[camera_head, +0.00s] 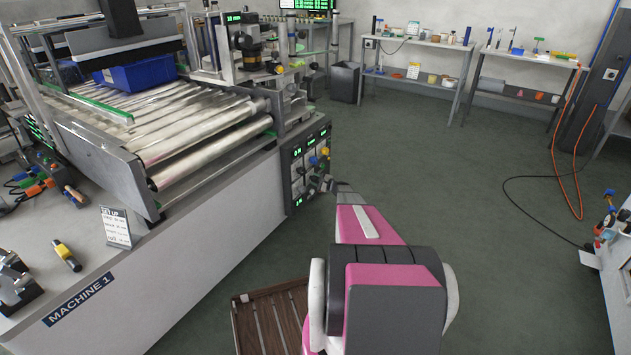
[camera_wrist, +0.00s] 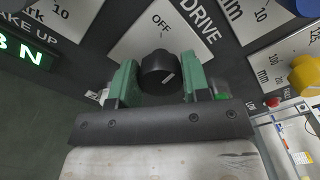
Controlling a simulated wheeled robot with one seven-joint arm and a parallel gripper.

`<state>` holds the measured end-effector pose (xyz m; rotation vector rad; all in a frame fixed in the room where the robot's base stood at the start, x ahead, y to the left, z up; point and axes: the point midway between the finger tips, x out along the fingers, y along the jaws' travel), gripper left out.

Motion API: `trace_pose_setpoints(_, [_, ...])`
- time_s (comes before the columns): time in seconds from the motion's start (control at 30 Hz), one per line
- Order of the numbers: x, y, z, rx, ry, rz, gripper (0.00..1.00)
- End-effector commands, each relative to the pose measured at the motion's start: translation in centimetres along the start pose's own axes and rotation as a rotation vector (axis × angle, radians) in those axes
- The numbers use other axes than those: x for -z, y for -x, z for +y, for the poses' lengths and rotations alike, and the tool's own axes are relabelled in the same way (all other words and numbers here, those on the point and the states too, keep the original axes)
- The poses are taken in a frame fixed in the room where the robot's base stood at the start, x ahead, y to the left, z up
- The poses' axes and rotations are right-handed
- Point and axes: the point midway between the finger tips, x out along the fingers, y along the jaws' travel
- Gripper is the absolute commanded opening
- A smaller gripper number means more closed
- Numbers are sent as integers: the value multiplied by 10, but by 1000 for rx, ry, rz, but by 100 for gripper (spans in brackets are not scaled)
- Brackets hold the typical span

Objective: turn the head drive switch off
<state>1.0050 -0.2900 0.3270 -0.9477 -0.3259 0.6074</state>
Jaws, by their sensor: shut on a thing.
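The drive switch is a round black knob (camera_wrist: 157,66) on a light label plate (camera_wrist: 150,38) marked OFF and DRIVE in the wrist view. A short white mark shows on the knob's lower right; I cannot tell surely which setting it points to. The word OFF is above the knob in that view. My gripper (camera_wrist: 159,80) has its green fingers on both sides of the knob and is shut on it. In the head view my gripper (camera_head: 329,184) is at the lower right of the control panel (camera_head: 306,162), and my arm hides part of that area.
A yellow knob (camera_wrist: 305,75) and other label plates are on the right in the wrist view. A green lit display (camera_wrist: 25,53) is at left. In the head view, a wooden slatted crate (camera_head: 270,318) stands on the floor below my arm. Open floor (camera_head: 480,220) lies to the right.

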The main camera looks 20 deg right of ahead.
Motion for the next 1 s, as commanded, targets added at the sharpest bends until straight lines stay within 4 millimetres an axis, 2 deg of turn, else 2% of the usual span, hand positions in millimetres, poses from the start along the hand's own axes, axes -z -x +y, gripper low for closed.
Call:
trace_pose_setpoints(0.5, [0,1,2,0,434,0,20])
trace_pose_setpoints(0.73, [0,1,3,0,545,0,20])
trace_pose_setpoints(1.0, [0,1,3,-1,597,0,20])
